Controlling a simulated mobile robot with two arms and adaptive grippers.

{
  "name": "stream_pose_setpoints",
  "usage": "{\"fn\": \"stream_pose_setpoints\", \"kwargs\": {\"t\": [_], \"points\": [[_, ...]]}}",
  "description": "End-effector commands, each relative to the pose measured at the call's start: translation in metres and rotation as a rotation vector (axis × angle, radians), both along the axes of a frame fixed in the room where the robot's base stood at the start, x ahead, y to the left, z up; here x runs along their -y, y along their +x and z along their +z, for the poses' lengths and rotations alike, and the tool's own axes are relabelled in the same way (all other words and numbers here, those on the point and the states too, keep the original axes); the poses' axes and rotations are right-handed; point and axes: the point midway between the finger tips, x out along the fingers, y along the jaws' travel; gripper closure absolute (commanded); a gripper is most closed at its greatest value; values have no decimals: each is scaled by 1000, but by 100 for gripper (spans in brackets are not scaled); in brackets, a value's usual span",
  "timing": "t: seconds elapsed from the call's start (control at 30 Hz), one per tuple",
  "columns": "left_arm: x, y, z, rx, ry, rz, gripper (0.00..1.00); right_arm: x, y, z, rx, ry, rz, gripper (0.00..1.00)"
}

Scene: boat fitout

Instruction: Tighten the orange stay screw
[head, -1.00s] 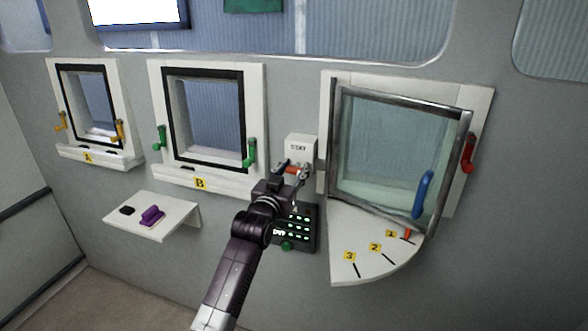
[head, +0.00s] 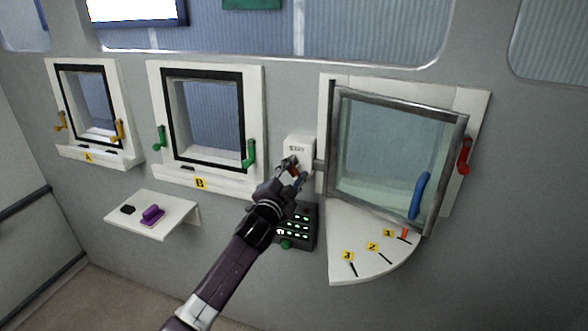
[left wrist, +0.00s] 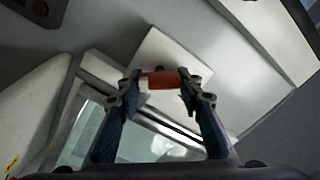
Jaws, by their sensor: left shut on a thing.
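The orange stay screw (left wrist: 162,81) sits on the front of the white STAY box (head: 298,147), just left of the hinged window. In the left wrist view its orange-red bar spans the gap between my fingertips. My left gripper (head: 293,168) is shut on this screw, with one dark blue finger at each end of the bar (left wrist: 160,83). In the head view the fingers hide most of the screw. The hinged glass window (head: 385,155) with a blue handle (head: 420,195) stands swung out over the white quadrant shelf. My right gripper is not in view.
The quadrant shelf (head: 350,225) bears marks 1, 2 and 3, with an orange marker (head: 404,235) by mark 1. A dark keypad (head: 298,225) is below my gripper. Window B (head: 208,120) and a small shelf (head: 165,209) with a purple object are left. A red handle (head: 464,156) is right.

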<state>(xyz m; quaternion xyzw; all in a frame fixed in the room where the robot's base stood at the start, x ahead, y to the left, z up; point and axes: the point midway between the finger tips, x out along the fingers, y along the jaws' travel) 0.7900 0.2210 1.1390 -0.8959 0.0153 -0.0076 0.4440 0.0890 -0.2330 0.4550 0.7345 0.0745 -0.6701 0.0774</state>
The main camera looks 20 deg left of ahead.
Motion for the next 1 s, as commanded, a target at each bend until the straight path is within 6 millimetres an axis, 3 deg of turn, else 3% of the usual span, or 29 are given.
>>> {"fn": "stream_pose_setpoints", "kwargs": {"t": [1.0], "points": [[1,0,-5,32,967,-1,90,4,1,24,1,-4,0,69]]}}
